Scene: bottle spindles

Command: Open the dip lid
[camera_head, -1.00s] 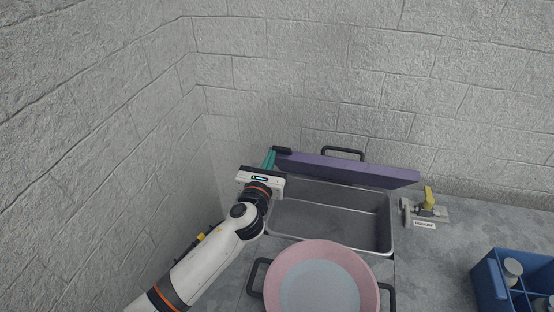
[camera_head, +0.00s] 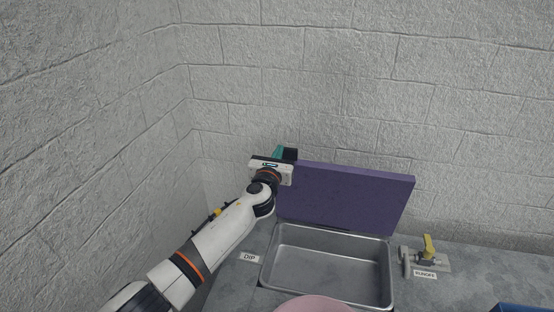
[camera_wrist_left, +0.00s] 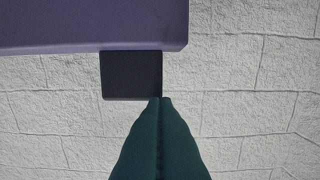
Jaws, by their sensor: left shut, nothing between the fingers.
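The purple lid (camera_head: 345,198) stands raised along the back of the metal dip basin (camera_head: 325,268), its broad face toward me. The basin is uncovered and looks empty. My left gripper (camera_head: 284,153) is at the lid's upper left corner, its green fingers shut and empty. In the left wrist view the lid (camera_wrist_left: 90,25) crosses the upper left, with a dark block (camera_wrist_left: 131,75) at its edge. The fingertips (camera_wrist_left: 160,99) are at that block's lower right corner; I cannot tell whether they touch. My right gripper is out of view.
A DIP label (camera_head: 250,258) lies left of the basin. A yellow-handled valve (camera_head: 428,247) with a RUNOFF label stands right. A pink round thing (camera_head: 314,304) and a blue crate (camera_head: 522,308) show at the bottom edge. Block walls close the left and back.

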